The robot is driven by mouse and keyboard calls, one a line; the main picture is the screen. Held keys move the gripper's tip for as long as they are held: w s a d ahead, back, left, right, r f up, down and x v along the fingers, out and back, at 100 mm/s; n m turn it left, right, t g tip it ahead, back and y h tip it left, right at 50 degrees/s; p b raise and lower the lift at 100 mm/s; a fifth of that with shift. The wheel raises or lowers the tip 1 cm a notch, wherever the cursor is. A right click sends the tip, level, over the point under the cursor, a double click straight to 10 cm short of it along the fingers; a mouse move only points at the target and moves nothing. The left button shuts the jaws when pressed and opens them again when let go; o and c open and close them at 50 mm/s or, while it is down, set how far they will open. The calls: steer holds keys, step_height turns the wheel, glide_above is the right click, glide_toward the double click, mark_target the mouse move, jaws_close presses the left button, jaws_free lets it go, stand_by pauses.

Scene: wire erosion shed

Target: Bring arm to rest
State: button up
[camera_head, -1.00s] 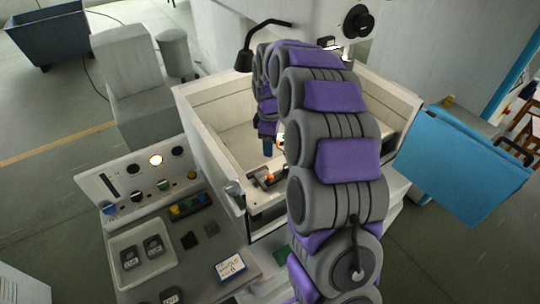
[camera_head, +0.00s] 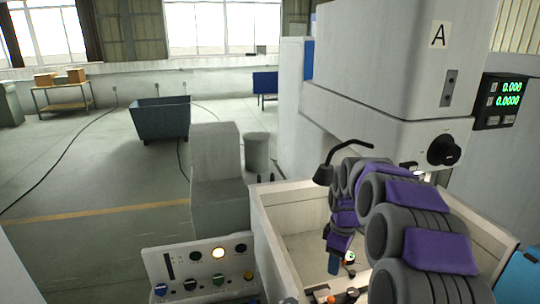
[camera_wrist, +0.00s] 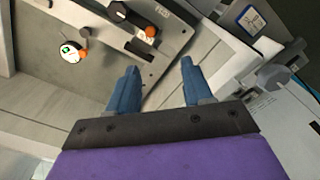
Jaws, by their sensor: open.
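My arm, grey with purple pads, reaches over the machine's tank (camera_head: 270,237) from the right in the head view and bends down inside it. My gripper (camera_head: 333,265) hangs at the arm's end, low in the tank. In the wrist view my gripper (camera_wrist: 155,85) shows two blue fingers spread apart with nothing between them. Below the fingers is a grey metal plate (camera_wrist: 178,28) with a dark knob and an orange knob.
The tank walls surround my gripper closely. A black lamp (camera_head: 323,174) stands over the tank. A control panel (camera_head: 205,272) with knobs is at the front left. The machine head (camera_head: 385,60) rises behind. Open floor and a dark bin (camera_head: 160,119) lie back left.

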steer(key=s+a+m+b, duration=0.2)
steer(key=s+a, duration=0.1)
steer(key=s, duration=0.6)
steer(key=s+a+m+b, duration=0.1)
steer(key=s+a+m, duration=0.15)
steer(key=s, duration=0.55)
steer(key=s+a+f+m+b, duration=0.1)
steer(key=s+f+m+b, duration=0.1)
steer(key=s, duration=0.8)
steer(key=s+a+f+m+g+b, duration=0.1)
steer(key=s+f+m+b, duration=0.1)
steer(key=s, duration=0.9)
steer(key=shift+s+a+f+m+g, duration=0.15)
steer(key=shift+a+f+m+g, duration=0.2)
steer(key=shift+f+m, duration=0.55)
